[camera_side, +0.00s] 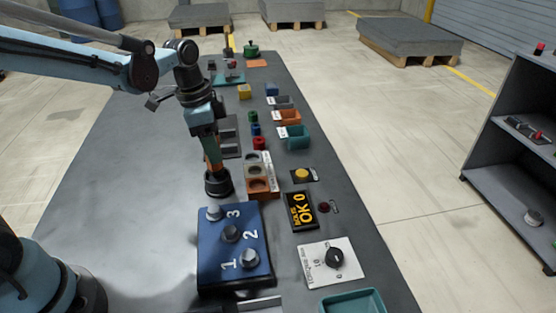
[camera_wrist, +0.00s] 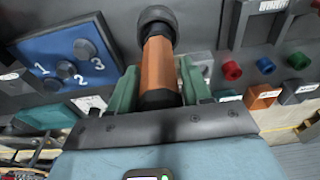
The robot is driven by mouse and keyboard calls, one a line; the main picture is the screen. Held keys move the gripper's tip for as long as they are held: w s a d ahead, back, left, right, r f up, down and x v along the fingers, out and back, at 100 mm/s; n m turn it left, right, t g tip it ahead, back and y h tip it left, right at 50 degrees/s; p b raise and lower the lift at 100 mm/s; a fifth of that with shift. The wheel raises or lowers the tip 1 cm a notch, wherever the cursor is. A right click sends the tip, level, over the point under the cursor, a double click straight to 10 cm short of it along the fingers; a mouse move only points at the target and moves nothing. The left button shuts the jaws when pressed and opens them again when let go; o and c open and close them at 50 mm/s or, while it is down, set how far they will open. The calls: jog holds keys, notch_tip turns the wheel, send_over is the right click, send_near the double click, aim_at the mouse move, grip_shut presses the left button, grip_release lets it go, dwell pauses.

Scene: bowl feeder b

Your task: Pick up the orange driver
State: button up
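The orange driver (camera_wrist: 157,68) sits between the two green fingers of my gripper (camera_wrist: 160,75) in the wrist view. It has a dark collar at its near end and a dark round part at its far end. In the side view the driver (camera_side: 213,156) stands upright under my gripper (camera_side: 209,146), with a black round part at its base. The fingers lie along both sides of the driver. I cannot tell whether they press on it or stand slightly apart, nor whether its base is clear of the table.
A blue panel (camera_side: 215,277) with numbered knobs is close in front. A holder with round holes (camera_side: 258,184) stands right of the driver. Coloured bins (camera_side: 296,139), small cylinders, a yellow button (camera_side: 302,174) and a dial plate (camera_side: 316,269) line the right. The table's left side is clear.

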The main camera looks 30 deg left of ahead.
jog(key=c, duration=0.7)
jog(key=shift+r, duration=0.15)
jog(key=shift+r, duration=0.85)
notch_tip(320, 180, up, 2)
jog(key=shift+r, duration=0.1)
jog(key=s+d+r, duration=0.3)
jog(key=s+d, duration=0.3)
jog(key=d, duration=0.3)
jog(key=s+d+r, duration=0.3)
jog(key=s+d, duration=0.3)
jog(key=d, duration=0.4)
jog(key=shift+s+d, duration=0.2)
jog(key=shift+s, duration=0.1)
jog(key=shift+r, duration=0.1)
